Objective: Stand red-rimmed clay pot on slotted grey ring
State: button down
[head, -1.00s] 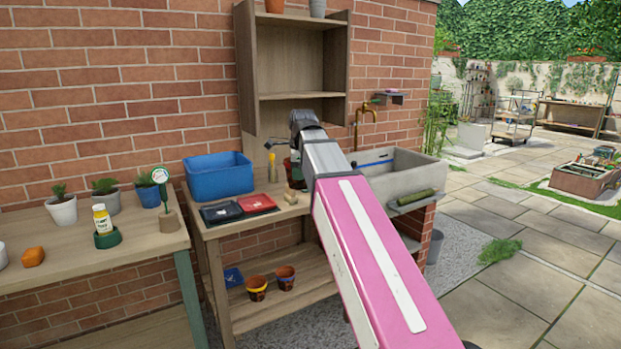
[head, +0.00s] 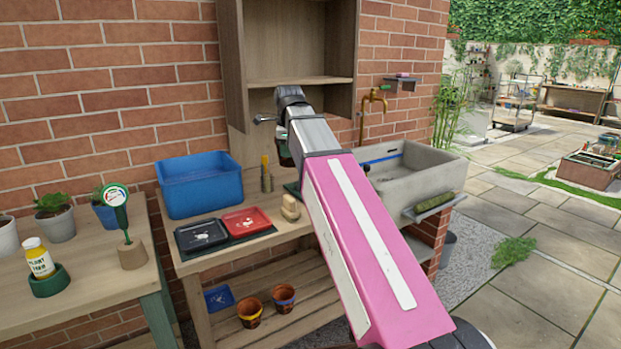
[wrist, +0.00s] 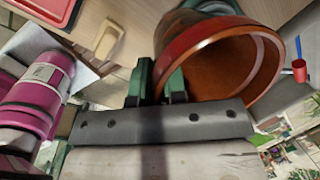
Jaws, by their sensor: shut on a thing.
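The red-rimmed clay pot (wrist: 207,52) shows in the wrist view, its open, empty-looking mouth turned towards the camera. My gripper (wrist: 160,82) has green fingers close together at the left edge of the pot's rim, shut on it; exactly where they grip the wall is hard to see. In the head view my gripper (head: 284,152) is mostly behind my own arm, over the bench near the sink, and the pot is hidden there. I cannot make out the slotted grey ring in either view.
The bench holds a blue tub (head: 200,187), a black tray (head: 202,236), a red tray (head: 247,222) and a tan block (head: 290,207). A concrete sink (head: 412,180) is at right. Two clay pots (head: 249,312) (head: 284,298) stand on the lower shelf. A wooden cabinet (head: 232,70) hangs behind.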

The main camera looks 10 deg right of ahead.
jog(key=shift+w+d+f, duration=1.25)
jog(key=shift+d+f, duration=0.3)
jog(key=shift+f, duration=0.3)
jog(key=shift+w+d+f, duration=1.2)
jog(key=shift+d+f, duration=0.4)
jog(key=shift+f, duration=0.2)
jog(key=shift+w+d+f, duration=1.25)
jog(key=shift+d+f, duration=0.3)
jog(key=shift+f, duration=0.3)
jog(key=c, duration=1.2)
grip_release()
jog(key=shift+f, duration=0.1)
jog(key=v, duration=1.2)
